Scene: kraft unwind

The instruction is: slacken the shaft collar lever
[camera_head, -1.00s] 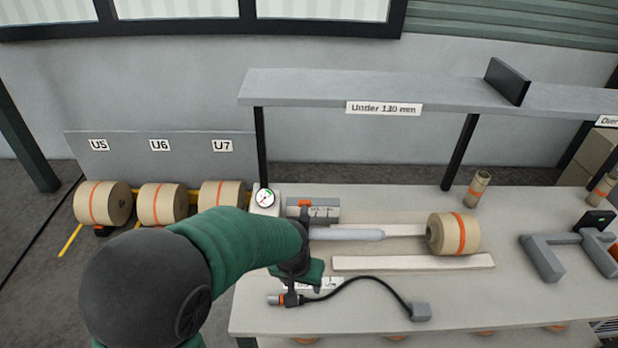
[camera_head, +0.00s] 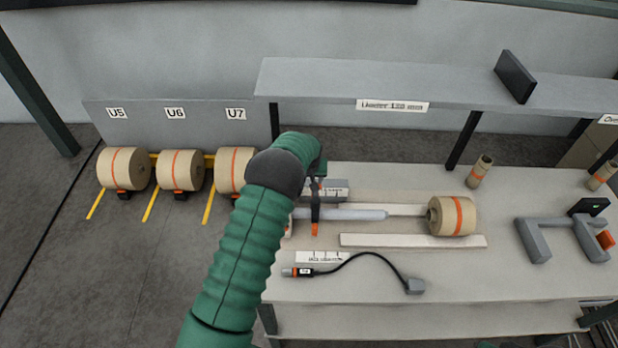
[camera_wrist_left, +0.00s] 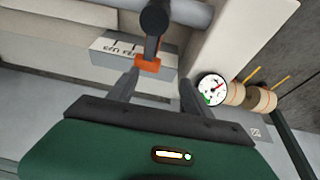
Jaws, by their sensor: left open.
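The shaft collar lever (camera_wrist_left: 151,46) is a dark bar with an orange end. In the left wrist view it hangs from a round dark collar (camera_wrist_left: 155,18) on the grey shaft (camera_wrist_left: 192,12). In the head view the gripper (camera_head: 319,178) is partly hidden by my wrist. My right gripper is out of view.
A kraft roll (camera_head: 452,216) sits at the shaft's right. A grey marked block (camera_wrist_left: 115,50) is behind the lever, a dial gauge (camera_wrist_left: 212,89) beside it. A shelf (camera_head: 420,90) spans the back. The front bench is mostly clear.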

